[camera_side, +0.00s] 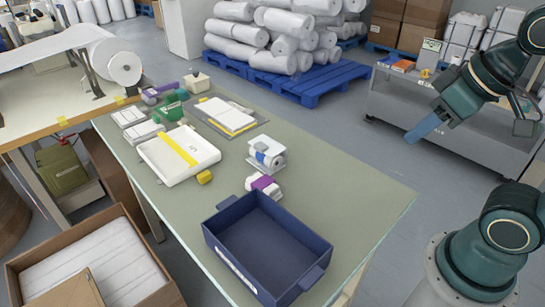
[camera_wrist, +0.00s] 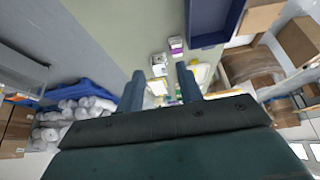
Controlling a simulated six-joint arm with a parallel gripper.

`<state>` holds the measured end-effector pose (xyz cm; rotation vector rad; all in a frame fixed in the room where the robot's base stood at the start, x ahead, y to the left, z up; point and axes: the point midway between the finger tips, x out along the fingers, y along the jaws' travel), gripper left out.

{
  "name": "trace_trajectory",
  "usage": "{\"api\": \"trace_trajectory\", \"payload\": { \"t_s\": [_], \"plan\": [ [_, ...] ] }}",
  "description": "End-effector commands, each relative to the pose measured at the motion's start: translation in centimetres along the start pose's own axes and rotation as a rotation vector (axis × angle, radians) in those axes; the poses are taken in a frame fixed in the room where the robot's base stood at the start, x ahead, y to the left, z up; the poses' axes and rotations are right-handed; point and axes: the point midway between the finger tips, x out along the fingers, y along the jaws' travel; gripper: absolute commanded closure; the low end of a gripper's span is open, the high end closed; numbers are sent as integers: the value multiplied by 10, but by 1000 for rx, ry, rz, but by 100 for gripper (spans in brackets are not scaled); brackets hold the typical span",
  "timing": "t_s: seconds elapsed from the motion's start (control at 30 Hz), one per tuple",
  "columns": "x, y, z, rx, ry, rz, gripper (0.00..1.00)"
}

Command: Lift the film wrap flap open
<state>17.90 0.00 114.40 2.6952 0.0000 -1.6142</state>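A white, tray-like package with a yellow strip across it (camera_side: 178,156) lies on the green-topped table (camera_side: 335,205). Behind it, a white sheet or pack with a yellow edge (camera_side: 225,114) lies on a grey board. I cannot tell for sure which of these carries the film wrap flap; no raised flap shows. My gripper (camera_side: 424,128) is in the air to the right of the table, well away from both. In the wrist view its two blue fingers (camera_wrist: 160,74) stand apart with nothing gripped between them. They partly cover the small table items beyond.
A dark blue open bin (camera_side: 265,243) sits at the table's near end. A white roll device (camera_side: 267,153) and a purple-white item (camera_side: 264,186) stand beside it. Green and purple tools (camera_side: 168,105) lie at the back left. The table's right side is clear.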

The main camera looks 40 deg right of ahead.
Motion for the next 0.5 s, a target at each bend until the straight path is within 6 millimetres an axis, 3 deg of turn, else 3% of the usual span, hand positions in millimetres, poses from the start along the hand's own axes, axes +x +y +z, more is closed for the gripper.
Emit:
{"api": "trace_trajectory", "payload": {
  "t_s": [0.03,0.2,0.23,0.5],
  "plan": [
    [0,0,0,0,0,0,64],
    [0,0,-3,1,-1,1,97],
    [0,0,-4,2,-1,2,100],
    [6,3,-36,17,-15,21,100]
  ]
}}
